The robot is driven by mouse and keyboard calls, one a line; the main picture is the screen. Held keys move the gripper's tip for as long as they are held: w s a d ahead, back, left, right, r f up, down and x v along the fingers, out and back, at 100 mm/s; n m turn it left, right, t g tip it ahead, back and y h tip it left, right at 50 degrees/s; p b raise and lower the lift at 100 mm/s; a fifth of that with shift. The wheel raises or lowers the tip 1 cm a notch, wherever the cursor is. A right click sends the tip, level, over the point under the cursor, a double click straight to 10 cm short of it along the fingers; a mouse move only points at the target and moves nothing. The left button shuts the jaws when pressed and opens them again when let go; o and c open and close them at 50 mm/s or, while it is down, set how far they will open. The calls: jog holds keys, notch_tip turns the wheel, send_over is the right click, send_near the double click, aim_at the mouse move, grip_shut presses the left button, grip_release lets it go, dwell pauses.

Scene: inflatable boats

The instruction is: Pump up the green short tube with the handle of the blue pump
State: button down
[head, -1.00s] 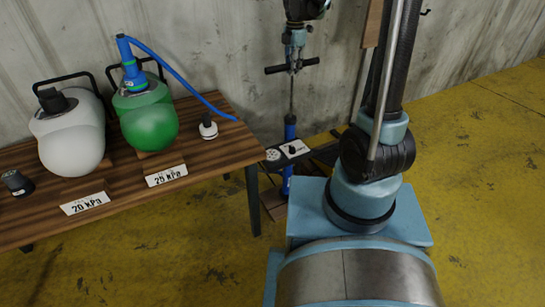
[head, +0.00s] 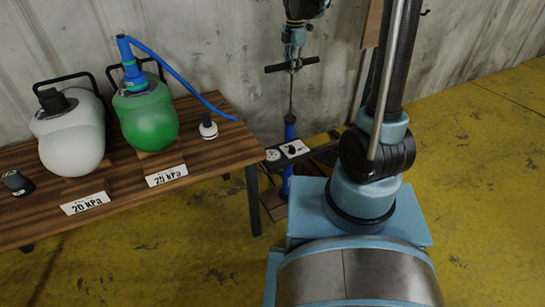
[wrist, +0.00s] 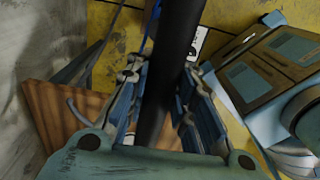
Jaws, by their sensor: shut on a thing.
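The green short tube (head: 152,127) lies on the wooden table behind a "25 kPa" sign. A blue hose end (head: 131,72) stands on its top, and the blue hose (head: 185,82) runs right past the table edge. The blue pump (head: 289,132) stands upright on the floor right of the table, its thin rod raised. My gripper (head: 294,46) is above the pump, shut on its black T-handle (head: 278,68). In the wrist view, the handle (wrist: 175,55) runs between the two fingers of my gripper (wrist: 160,85).
A white tube (head: 70,140) with a black cap lies left of the green one, behind a "20 kPa" sign. Yellow floor is clear at right.

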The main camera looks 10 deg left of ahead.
jog(key=f, duration=1.9)
jog(key=shift+w+a+f, duration=0.1)
jog(key=shift+w+f, duration=0.05)
jog(key=shift+w, duration=0.1)
jog(key=c, duration=1.2)
grip_release()
jog(key=shift+s, duration=0.1)
jog(key=shift+r, duration=0.5)
notch_tip(320, 180, up, 6)
jog(key=shift+s, duration=0.1)
